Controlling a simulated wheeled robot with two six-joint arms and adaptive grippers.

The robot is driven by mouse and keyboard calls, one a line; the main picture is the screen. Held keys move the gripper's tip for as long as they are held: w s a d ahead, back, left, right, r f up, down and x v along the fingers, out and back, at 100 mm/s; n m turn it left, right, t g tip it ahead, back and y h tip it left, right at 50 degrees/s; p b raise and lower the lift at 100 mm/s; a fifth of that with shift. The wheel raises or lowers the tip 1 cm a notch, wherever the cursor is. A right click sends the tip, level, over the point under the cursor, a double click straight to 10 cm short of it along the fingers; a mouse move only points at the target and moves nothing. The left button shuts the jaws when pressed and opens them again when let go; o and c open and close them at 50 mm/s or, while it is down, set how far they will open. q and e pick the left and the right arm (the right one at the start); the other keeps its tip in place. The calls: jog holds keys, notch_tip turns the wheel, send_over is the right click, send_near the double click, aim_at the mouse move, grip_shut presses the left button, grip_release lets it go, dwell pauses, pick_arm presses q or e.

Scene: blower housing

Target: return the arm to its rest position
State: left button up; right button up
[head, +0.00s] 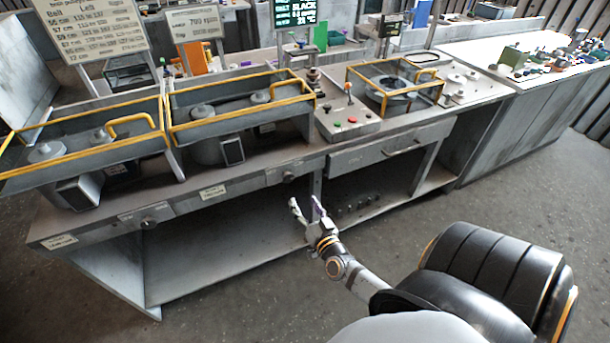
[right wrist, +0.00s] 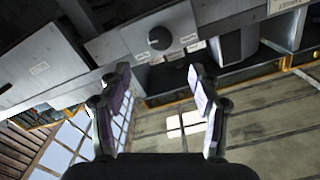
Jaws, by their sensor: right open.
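My right gripper (head: 307,207) is in the head view, low in front of the bench, below its top edge. It is open and empty, with its fingers pointing up and to the left. The right wrist view shows its two fingers (right wrist: 158,95) spread apart with nothing between them. The right arm reaches in from the lower right. My left gripper is in neither view.
The grey bench (head: 225,208) runs across the head view, with yellow-framed housings (head: 240,120) on top. A control box (head: 347,122) with buttons stands mid-bench. A drawer (head: 390,148) and open shelf sit beyond the gripper. The floor (head: 240,300) in front is clear.

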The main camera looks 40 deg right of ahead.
dwell(0.5)
jog(key=s+a+f+n+g+y, duration=0.15)
jog(key=s+f+g, duration=0.35)
jog(key=f, duration=0.9)
jog(key=s+a+f+n+g+y, duration=0.1)
jog(key=s+f+n+g, duration=0.2)
jog(key=s+f, duration=0.8)
jog(key=s+a+f+n+g, duration=0.3)
jog(key=s+f+g, duration=0.5)
jog(key=s+f, duration=0.9)
jog(key=s, duration=0.4)
jog(key=shift+s+a+y, duration=0.15)
jog(key=shift+a+y, duration=0.2)
jog(key=shift+a, duration=0.05)
